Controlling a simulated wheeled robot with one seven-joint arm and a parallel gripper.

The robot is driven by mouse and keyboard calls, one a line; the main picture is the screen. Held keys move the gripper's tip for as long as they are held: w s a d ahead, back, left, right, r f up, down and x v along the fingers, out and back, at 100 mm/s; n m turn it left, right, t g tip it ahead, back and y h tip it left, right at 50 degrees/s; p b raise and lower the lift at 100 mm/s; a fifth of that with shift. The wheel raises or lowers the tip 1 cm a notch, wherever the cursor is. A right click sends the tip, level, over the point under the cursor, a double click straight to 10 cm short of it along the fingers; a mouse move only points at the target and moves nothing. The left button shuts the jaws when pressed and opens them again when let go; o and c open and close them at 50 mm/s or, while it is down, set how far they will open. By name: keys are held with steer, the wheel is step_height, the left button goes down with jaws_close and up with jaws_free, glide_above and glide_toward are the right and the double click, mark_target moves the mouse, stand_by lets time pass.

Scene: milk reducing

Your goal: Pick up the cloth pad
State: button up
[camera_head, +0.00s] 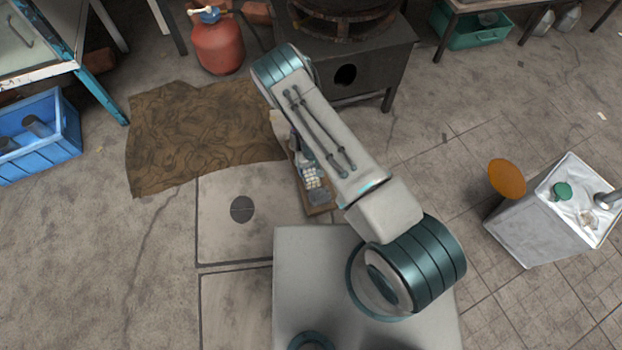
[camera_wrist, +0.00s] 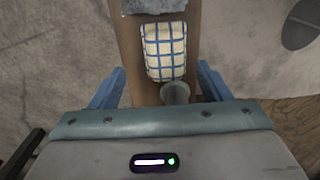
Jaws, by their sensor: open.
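The cloth pad (camera_wrist: 165,50), white with blue check lines, lies on a narrow wooden board (camera_wrist: 127,42) in the wrist view. In the head view the pad (camera_head: 311,178) shows small beside my arm, on the board (camera_head: 325,209). My gripper (camera_wrist: 159,84) is open and empty, its two blue fingers apart on either side of the board, near the pad's lower end. A grey round-topped item (camera_wrist: 175,93) stands between the fingers just below the pad.
A grey folded item (camera_wrist: 153,6) lies on the board beyond the pad. A brown patterned mat (camera_head: 195,135) is left of the board. A dark stove stand (camera_head: 370,60) is behind my arm. Floor at left front is clear.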

mark_target(311, 174)
steer(key=f+b, duration=0.1)
steer(key=f, duration=0.1)
steer(key=f+b, duration=0.1)
steer(key=f, duration=0.2)
steer(key=shift+a+f+b, duration=0.4)
steer(key=c, duration=0.9)
steer(key=shift+r, duration=0.1)
steer(key=shift+c, duration=0.2)
steer(key=shift+r+p, duration=0.4)
steer(key=shift+r, duration=0.15)
steer(key=r+p, duration=0.1)
steer(key=r, duration=0.2)
steer(key=shift+d+r+p, duration=0.2)
steer(key=shift+r+p, duration=0.05)
steer(key=shift+p, duration=0.1)
steer(key=shift+s+d+r+p, duration=0.15)
steer(key=shift+s+d+r, duration=0.1)
steer(key=shift+d, duration=0.2)
steer(key=shift+s+d+r+p, duration=0.15)
steer(key=shift+s+d+r, duration=0.1)
steer(key=shift+d, duration=0.15)
steer(key=s+d+r+p, duration=0.1)
steer(key=s+d+r, duration=0.3)
steer(key=d, duration=0.4)
steer(key=shift+s+r, duration=0.4)
steer(key=shift+r, duration=0.3)
